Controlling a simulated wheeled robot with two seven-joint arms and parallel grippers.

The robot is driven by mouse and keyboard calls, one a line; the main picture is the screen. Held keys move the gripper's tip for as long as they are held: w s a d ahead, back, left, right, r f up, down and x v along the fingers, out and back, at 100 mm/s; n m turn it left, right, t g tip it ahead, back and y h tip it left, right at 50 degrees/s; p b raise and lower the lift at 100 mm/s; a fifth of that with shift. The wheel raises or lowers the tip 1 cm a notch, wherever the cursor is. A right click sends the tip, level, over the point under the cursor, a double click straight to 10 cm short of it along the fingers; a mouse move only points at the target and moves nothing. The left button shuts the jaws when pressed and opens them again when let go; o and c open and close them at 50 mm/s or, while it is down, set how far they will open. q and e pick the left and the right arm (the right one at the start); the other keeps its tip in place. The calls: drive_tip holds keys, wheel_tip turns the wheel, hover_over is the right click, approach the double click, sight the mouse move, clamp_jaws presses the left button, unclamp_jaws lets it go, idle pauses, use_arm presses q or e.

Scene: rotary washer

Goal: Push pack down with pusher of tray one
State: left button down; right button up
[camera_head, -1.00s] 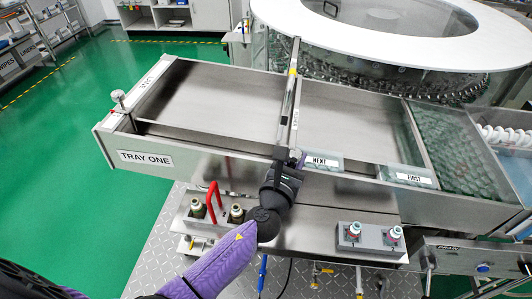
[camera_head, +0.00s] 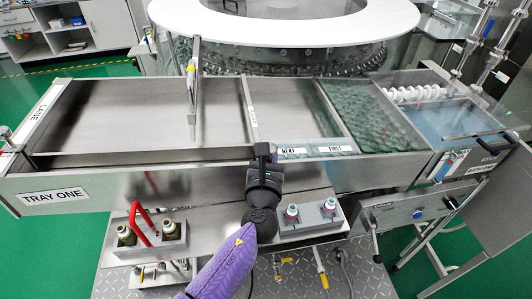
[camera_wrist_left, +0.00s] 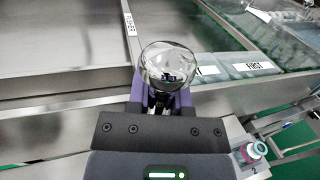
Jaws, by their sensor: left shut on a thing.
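Tray one (camera_head: 55,196) is a long steel tray with a flat floor. The pusher (camera_head: 250,112) is a thin bar lying across it; its PUSHER label shows in the left wrist view (camera_wrist_left: 130,24). My left gripper (camera_head: 263,160) is at the bar's near end, shut on the pusher's clear round knob (camera_wrist_left: 168,65). The pack (camera_head: 365,118), a dense mass of small greenish glass items, lies to the right, beyond a thin cross strip (camera_head: 331,105). Bare floor separates the pusher from that strip. My right gripper is not in view.
The NEXT (camera_head: 290,151) and FIRST (camera_head: 335,149) labels sit on the near rim. A steel upright (camera_head: 193,85) stands left of the pusher. The white spiral screw (camera_head: 415,93) lies beyond the pack. A red handle (camera_head: 143,222) and bottle holders stand below the tray.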

use_arm(q)
drive_tip(key=c, duration=0.5)
unclamp_jaws()
drive_tip(key=shift+c, duration=0.2)
drive_tip(key=s+p, duration=0.1)
drive_tip(key=s, duration=0.9)
drive_tip(key=shift+a, duration=0.15)
